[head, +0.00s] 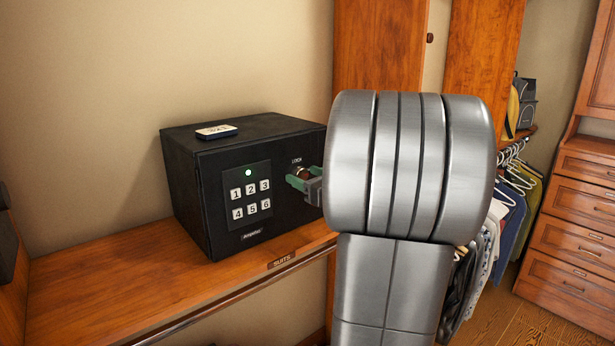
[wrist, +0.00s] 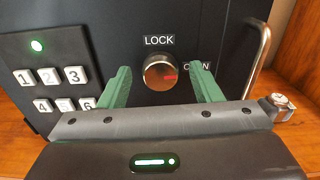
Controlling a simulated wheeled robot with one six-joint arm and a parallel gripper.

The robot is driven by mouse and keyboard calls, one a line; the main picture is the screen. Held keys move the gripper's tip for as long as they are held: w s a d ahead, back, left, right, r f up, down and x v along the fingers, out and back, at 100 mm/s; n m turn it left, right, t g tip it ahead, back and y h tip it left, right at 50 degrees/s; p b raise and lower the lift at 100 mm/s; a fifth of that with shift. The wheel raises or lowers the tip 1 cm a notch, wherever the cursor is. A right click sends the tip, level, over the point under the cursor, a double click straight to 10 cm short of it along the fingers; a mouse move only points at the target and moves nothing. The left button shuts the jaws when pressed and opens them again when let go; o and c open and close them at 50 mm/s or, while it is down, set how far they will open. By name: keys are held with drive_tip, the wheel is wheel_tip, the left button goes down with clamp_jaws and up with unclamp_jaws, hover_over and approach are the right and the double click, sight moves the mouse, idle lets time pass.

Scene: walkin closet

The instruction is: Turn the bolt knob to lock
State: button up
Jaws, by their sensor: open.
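The black safe (head: 185,185) stands on a wooden shelf with its door facing me, a keypad and a lit green light on its left part. In the head view the knob (head: 304,172) is partly covered by my gripper. My gripper (wrist: 162,80) is open, its green fingers on the left and right of the knob, with visible gaps in the wrist view. I cannot tell whether the fingertips reach past its face.
A small white-topped object (head: 216,131) lies on the safe. A metal handle (wrist: 259,50) rises right of the knob. The shelf (head: 110,270) is bare left of the safe. Hanging clothes (head: 505,215) and wooden drawers (head: 580,215) are at the right.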

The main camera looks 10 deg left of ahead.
drive_tip(key=c, duration=1)
